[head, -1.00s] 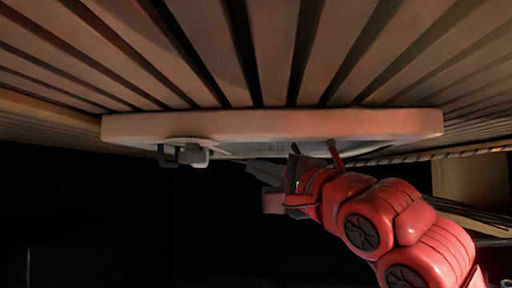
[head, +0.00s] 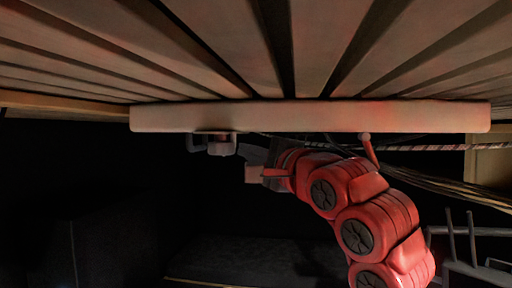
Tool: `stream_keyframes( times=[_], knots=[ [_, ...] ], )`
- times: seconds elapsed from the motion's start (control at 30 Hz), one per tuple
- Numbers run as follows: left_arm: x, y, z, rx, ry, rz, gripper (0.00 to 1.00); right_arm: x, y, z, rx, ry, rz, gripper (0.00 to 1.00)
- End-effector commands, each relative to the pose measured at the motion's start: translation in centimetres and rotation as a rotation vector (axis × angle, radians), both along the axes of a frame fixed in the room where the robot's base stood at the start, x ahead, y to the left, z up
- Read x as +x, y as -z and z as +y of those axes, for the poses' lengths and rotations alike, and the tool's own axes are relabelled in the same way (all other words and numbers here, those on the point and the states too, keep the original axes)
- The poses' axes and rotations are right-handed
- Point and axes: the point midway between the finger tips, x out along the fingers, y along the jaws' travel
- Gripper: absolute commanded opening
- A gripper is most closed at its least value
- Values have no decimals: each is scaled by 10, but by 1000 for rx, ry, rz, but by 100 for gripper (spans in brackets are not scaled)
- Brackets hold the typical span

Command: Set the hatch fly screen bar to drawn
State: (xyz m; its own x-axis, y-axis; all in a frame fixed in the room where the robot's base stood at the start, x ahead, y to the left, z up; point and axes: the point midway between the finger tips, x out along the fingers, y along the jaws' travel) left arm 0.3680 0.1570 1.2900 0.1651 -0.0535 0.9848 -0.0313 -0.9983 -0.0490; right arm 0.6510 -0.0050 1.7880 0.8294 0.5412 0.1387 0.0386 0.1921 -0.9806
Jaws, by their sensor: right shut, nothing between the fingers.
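The hatch frame (head: 310,116) is a long pale bar-like edge under the slatted ceiling, seen almost edge-on. A small grey bracket or handle (head: 222,145) hangs below its left part; I cannot tell if it is the fly screen bar. The screen itself is hidden. My right gripper (head: 252,165), on a red arm, is below the frame, just right of and slightly lower than the grey bracket. It is shut with nothing visible in it; contact with the bracket cannot be told. My left gripper is not in view.
Wooden ceiling slats (head: 240,45) run close above the frame. A thin red rod with a round tip (head: 368,150) stands at the frame's right part. Cables (head: 430,180) and a grey metal rack (head: 470,245) are at right. The lower left is dark.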

Motion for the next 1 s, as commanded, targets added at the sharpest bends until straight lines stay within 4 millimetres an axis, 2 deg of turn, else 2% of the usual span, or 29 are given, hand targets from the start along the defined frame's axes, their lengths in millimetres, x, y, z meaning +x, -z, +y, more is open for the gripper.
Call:
stream_keyframes(
  times=[0.3,0.5,0.63,1.0],
  knots=[
    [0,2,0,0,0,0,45,0,1,2,0,-2,0,0],
    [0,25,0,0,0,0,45,6,7,32,0,-6,5,0],
    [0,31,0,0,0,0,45,8,3,47,0,-5,0,0],
    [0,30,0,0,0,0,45,9,0,49,-1,-4,0,0]
  ],
)
